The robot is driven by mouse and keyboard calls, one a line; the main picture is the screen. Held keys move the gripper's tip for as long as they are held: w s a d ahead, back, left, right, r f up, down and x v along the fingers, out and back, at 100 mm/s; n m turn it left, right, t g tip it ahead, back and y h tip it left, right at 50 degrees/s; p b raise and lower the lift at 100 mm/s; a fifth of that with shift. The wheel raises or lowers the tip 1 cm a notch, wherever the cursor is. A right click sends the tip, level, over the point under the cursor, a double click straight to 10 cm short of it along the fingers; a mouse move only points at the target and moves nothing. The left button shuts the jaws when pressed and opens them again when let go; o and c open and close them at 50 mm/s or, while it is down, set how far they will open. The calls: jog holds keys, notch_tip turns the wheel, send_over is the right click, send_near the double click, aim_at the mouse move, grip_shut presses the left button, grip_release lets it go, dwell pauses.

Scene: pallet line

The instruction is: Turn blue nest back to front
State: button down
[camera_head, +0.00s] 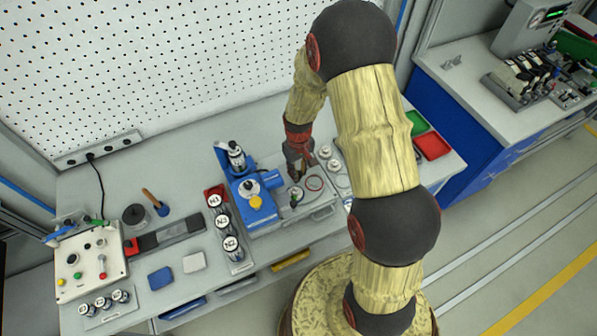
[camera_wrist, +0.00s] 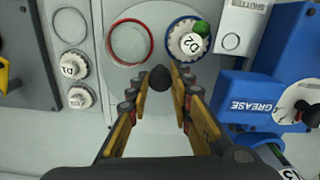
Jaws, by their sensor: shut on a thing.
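The blue nest (camera_wrist: 171,48) is a blue ring on a round grey plate (camera_wrist: 155,15). A white-capped jar marked D2 (camera_wrist: 190,43) sits in it, with a green dot at its edge. The red nest (camera_wrist: 130,60) is an empty red ring on the same plate; it also shows in the head view (camera_head: 314,183). My gripper (camera_wrist: 160,84) is shut on a dark round knob (camera_wrist: 160,76) between and just below the two nests in the wrist view. In the head view my gripper (camera_head: 298,170) reaches down over the plate, and its fingertips are hard to make out.
A blue grease machine (camera_wrist: 245,98) and a shutter box (camera_wrist: 241,28) stand close on the right in the wrist view. Two jars (camera_wrist: 75,65) sit on the left. A tray of N-marked jars (camera_head: 222,221) and a control box (camera_head: 90,262) are farther left in the head view.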

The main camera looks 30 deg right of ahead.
jog(key=shift+w+n, duration=0.1)
jog(key=shift+n, duration=1.8)
jog(key=shift+n+b, duration=0.4)
jog(key=shift+n, duration=1.5)
jog(key=c, duration=1.6)
grip_release()
jog(key=shift+r, duration=0.1)
notch_tip(320, 180, up, 12)
jog(key=shift+f, duration=0.1)
